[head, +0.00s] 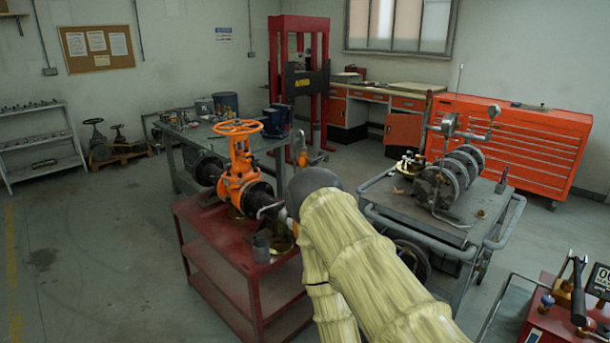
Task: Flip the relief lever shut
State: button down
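An orange gate valve (240,178) with an orange handwheel (238,127) stands upright on a red cart (222,237). Dark pipe ends show on both sides of its body. A small bent silver bar (268,208) shows at the right of the valve, beside my arm; I cannot tell whether it is the relief lever or how it is set. My arm, in a cream cover with a dark rounded joint, reaches from the bottom edge to the cart's right side. It hides part of the valve's right pipe. My gripper is not visible.
A grey cart (415,215) with a pump-like machine (450,180) stands close to the right of my arm. A red unit with a black-handled lever (578,290) is at the lower right. A workbench (185,140) stands behind the valve. The floor at left is clear.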

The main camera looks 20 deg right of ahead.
aim_at(311, 163)
jog(key=u, duration=0.4)
jog(key=k, duration=0.5)
jog(key=u, duration=0.95)
jog(key=i, duration=1.1)
jog(key=z, duration=0.65)
jog(key=i, duration=0.8)
jog(key=z, duration=0.85)
